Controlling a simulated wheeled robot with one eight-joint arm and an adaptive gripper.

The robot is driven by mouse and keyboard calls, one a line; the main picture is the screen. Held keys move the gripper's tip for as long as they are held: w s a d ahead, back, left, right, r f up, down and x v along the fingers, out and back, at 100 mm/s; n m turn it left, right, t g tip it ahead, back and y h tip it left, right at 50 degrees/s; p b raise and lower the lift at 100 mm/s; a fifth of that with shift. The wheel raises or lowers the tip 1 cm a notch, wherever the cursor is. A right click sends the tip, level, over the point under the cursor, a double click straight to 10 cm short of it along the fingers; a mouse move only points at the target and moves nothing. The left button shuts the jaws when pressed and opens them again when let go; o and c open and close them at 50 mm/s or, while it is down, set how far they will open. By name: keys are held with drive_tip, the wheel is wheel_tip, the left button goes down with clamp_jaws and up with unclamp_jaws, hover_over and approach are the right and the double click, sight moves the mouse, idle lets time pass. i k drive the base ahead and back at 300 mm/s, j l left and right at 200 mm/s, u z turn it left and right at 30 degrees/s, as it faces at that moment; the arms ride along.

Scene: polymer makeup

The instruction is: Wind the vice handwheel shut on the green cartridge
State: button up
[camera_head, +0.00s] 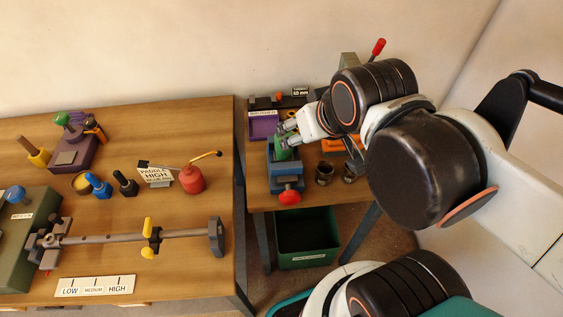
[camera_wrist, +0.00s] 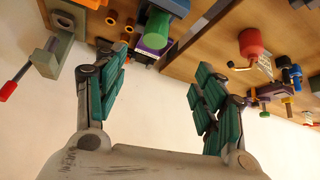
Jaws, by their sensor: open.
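The blue vice (camera_head: 285,172) stands at the left side of the right-hand table, with its red handwheel (camera_head: 290,197) facing the front edge. The green cartridge (camera_head: 282,150) is at the back part of the vice, partly hidden by my gripper (camera_head: 289,131). In the wrist view the green cartridge (camera_wrist: 157,30) shows upright by the blue vice (camera_wrist: 172,6), near the top edge. There my gripper (camera_wrist: 160,85) is open, its two teal-padded fingers wide apart with nothing between them. The handwheel is not visible in the wrist view. I cannot tell how tightly the jaws sit against the cartridge.
A purple tray (camera_head: 264,126) lies behind the vice, and dark cups (camera_head: 324,173) stand to its right. A green bin (camera_head: 306,240) is on the floor below. A red oil can (camera_head: 191,180) and a paddle rod (camera_head: 185,235) are on the left table. A gap separates the tables.

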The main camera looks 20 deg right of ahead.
sight(290, 196)
drive_tip(key=k+j+z, duration=0.15)
drive_tip(key=j, duration=0.25)
drive_tip(key=k+j+z, duration=0.15)
drive_tip(key=j, duration=0.25)
drive_tip(key=k+j+z, duration=0.3)
drive_tip(key=k+j, duration=0.15)
drive_tip(key=j, duration=0.25)
drive_tip(key=k+j+z, duration=0.15)
drive_tip(key=j, duration=0.25)
drive_tip(key=k+j+z, duration=0.15)
drive_tip(key=j, duration=0.25)
drive_tip(key=k+j+z, duration=0.1)
drive_tip(key=j, duration=0.25)
drive_tip(key=k+j+z, duration=0.15)
drive_tip(key=j, duration=0.25)
